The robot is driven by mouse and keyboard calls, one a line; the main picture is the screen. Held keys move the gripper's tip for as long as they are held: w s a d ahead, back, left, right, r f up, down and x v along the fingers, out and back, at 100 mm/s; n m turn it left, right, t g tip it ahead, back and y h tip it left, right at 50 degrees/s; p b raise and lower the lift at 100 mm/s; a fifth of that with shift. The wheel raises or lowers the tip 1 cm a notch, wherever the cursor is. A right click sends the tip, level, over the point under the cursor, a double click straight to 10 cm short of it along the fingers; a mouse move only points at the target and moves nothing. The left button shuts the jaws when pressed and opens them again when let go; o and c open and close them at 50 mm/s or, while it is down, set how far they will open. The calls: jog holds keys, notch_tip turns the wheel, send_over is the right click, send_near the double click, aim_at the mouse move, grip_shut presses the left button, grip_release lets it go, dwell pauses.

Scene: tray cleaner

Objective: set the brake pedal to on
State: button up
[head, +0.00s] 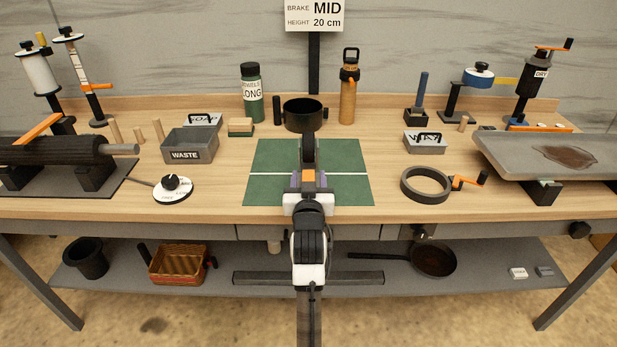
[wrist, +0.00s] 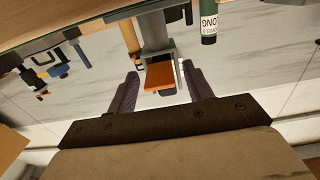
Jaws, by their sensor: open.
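My gripper (head: 309,184) is open over the green mat, its fingers pointing away from the head camera. The wrist view also shows it (wrist: 162,88). A dark upright piece with an orange pad (head: 308,176) appears between its fingers; the wrist view shows the orange pad (wrist: 161,77) there too. I cannot tell whether they touch or whether this piece is the brake pedal. A sign (head: 314,15) at the back reads BRAKE MID, HEIGHT 20 cm. A long dark bar (head: 255,278) lies low under the bench, partly hidden by my arm; no pedal is labelled.
The green mat (head: 262,190) is mostly bare. A ring with an orange crank (head: 427,185) and a stained tray (head: 560,153) are at right. A black pot (head: 303,116) stands behind.

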jog(key=shift+w, duration=0.15)
jog(key=c, duration=1)
jog(key=f+t+b, duration=0.1)
jog(key=b, duration=0.3)
jog(key=shift+f, duration=0.15)
jog(key=t+b, duration=0.1)
jog(key=b, duration=0.2)
jog(key=t+b, duration=0.1)
jog(key=b, duration=0.2)
jog(key=shift+f, duration=0.4)
jog(key=shift+w+r+t+b, duration=0.1)
jog(key=shift+t+b, duration=0.5)
jog(key=shift+b, duration=0.25)
jog(key=shift+r, duration=0.1)
jog(key=o, duration=1)
